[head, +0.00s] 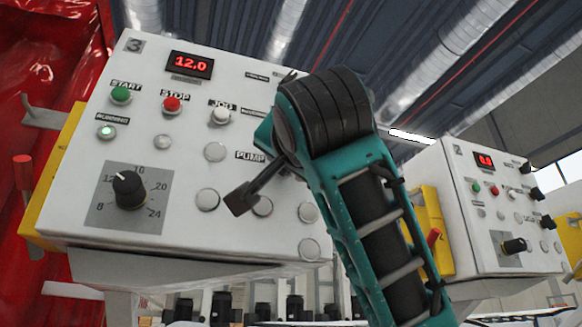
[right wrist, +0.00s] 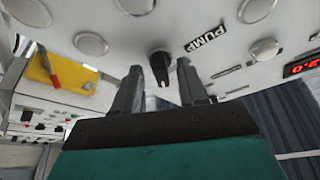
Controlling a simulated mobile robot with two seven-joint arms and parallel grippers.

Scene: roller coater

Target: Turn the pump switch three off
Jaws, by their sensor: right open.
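The control panel marked 3 (head: 180,150) fills the left of the head view, with a red 12.0 display. Its PUMP label (head: 250,156) shows beside my right gripper (head: 258,188), which covers the pump switch in this view. In the right wrist view the black pump switch (right wrist: 160,68) stands out from the panel near the PUMP label (right wrist: 206,38). My right gripper (right wrist: 158,85) is open there, with one finger on each side of the switch. I cannot tell whether either finger touches it. My left gripper is not in view.
Panel 3 also carries a green START button (head: 121,94), a red STOP button (head: 172,103), a white JOG button (head: 221,115), a lit RUNNING lamp (head: 106,132) and a black dial (head: 129,189). A similar panel marked 2 (head: 500,215) stands at the right.

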